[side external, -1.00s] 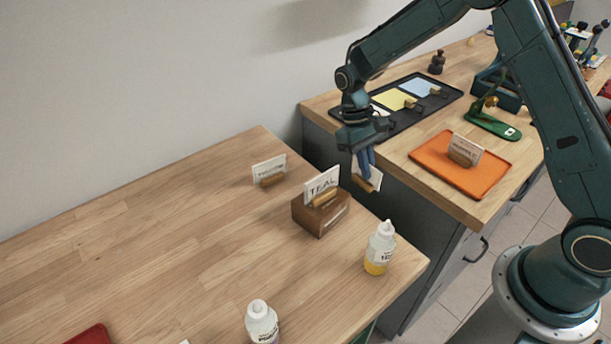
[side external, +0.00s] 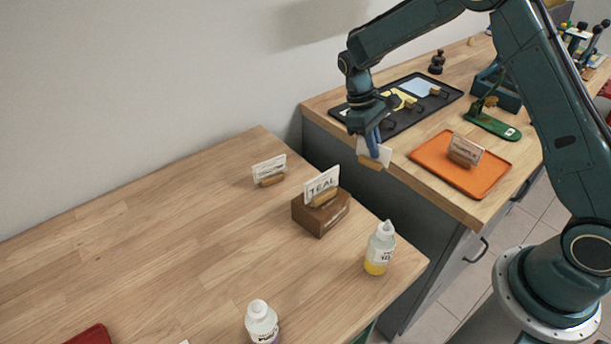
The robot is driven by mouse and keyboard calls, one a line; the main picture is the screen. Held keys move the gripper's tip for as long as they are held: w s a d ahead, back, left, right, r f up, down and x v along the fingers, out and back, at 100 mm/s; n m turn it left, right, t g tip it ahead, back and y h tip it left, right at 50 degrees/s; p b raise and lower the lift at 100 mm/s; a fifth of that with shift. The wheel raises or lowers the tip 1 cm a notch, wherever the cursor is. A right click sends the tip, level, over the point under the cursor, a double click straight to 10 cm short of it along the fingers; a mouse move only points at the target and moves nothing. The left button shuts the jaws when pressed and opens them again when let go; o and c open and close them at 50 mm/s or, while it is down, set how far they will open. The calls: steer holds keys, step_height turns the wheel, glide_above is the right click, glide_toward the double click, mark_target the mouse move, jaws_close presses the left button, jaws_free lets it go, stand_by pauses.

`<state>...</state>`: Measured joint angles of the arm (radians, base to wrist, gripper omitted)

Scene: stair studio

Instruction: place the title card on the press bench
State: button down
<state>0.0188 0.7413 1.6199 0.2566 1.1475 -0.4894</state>
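My gripper (side external: 374,146) is shut on a white card in a small wooden holder (side external: 371,161). It holds the card in the air by the near left edge of the right-hand bench (side external: 410,158); the writing on it cannot be read. That bench bears a green press-like tool (side external: 492,122). A card reading "TEAL" (side external: 321,184) stands on a brown wooden block (side external: 318,217) on the left bench (side external: 170,230). Another card (side external: 269,168) stands in its holder behind it. A third standing card (side external: 465,151) is on an orange tray (side external: 455,178).
A black tray (side external: 407,126) with yellow and blue sheets lies behind my gripper. A yellow-bottomed bottle (side external: 380,249) and a second bottle (side external: 262,323) stand on the left bench. A gap separates the benches. The left bench's middle is clear.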

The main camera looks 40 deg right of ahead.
steer(key=d+r+n+t+h, duration=0.1)
steer(key=d+r+n+t, duration=0.1)
steer(key=d+r+n, duration=0.5)
steer(key=w+d+r+n+t+h, duration=0.1)
steer(key=d+r+n, duration=0.7)
steer(key=d, duration=1)
step_height(320, 180, up, 5)
steer(key=shift+w+d+f+t+h, duration=0.2)
steer(key=shift+w+d+t+h, duration=0.1)
steer(key=shift+t+h, duration=0.4)
steer(key=shift+f, duration=0.1)
step_height(320, 180, down, 20)
steer(key=shift+r, duration=0.1)
steer(key=c, duration=1.6)
jaws_free()
